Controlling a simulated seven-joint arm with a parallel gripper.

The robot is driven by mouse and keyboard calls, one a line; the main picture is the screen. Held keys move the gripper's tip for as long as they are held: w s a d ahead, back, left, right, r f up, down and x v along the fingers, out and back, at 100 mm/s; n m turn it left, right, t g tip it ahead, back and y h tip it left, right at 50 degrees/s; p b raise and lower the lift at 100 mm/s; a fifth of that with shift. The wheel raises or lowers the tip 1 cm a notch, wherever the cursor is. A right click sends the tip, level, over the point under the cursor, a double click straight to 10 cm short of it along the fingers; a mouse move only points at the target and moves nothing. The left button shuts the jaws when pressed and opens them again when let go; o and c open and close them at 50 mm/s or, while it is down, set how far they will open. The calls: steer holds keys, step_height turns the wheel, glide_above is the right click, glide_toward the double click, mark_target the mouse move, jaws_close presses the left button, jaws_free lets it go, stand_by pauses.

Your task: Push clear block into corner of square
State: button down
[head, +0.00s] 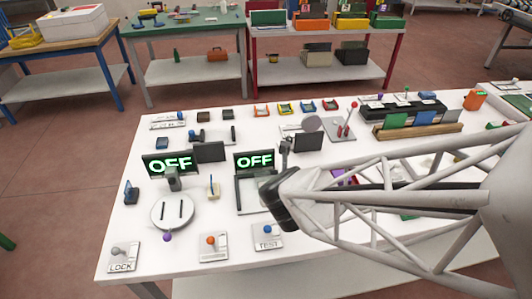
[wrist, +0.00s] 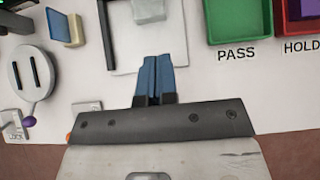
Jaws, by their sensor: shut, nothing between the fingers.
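My gripper (wrist: 157,62) is shut and empty, its two blue fingers side by side in the wrist view. Their tips are over the near part of a pale square (wrist: 130,58), which has a dark bar along its left side. A pale, see-through-looking block (wrist: 149,10) lies beyond the fingertips at the top edge, partly cut off, and looks like the clear block. A gap shows between tips and block. In the head view the square's dark frame (head: 239,194) shows left of my arm; I cannot make out the block there.
A round disc with two slots (wrist: 33,75) and a yellow-and-blue piece (wrist: 66,28) are left of the square. A green PASS tray (wrist: 236,22) and red HOLD tray (wrist: 298,18) are to the right. Two OFF displays (head: 170,163) stand behind. White table is bare near the trays' front.

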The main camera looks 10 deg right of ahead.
steer(key=c, duration=1.2)
jaws_free()
steer(key=shift+w+a, duration=0.1)
steer(key=o, duration=0.5)
steer(key=shift+w+a+r+n+y, duration=0.1)
steer(key=shift+w+a+n+y, duration=0.25)
steer(key=shift+n, duration=0.55)
steer(key=shift+c, duration=0.2)
steer(key=o, duration=0.4)
steer(key=w+a+n, duration=0.1)
steer(key=n, duration=0.1)
steer(key=w+a+n+g+y, duration=0.1)
steer(key=n, duration=0.2)
steer(key=w+a+n, duration=0.1)
steer(key=n, duration=0.2)
steer(key=shift+a+r+y, duration=0.15)
steer(key=shift+r+y, duration=0.1)
steer(key=shift+y, duration=0.1)
steer(key=w+d+n+g, duration=0.1)
steer(key=n+g, duration=0.1)
steer(key=n, duration=0.6)
steer(key=w+n+g+h, duration=0.1)
steer(key=w+n+g, duration=0.1)
steer(key=n, duration=0.7)
steer(key=w+d+f+n+g+h, duration=0.1)
steer(key=n+g, duration=0.3)
steer(key=n, duration=0.5)
steer(key=shift+w+d, duration=0.35)
steer(key=shift+w, duration=0.15)
steer(key=shift+f, duration=0.2)
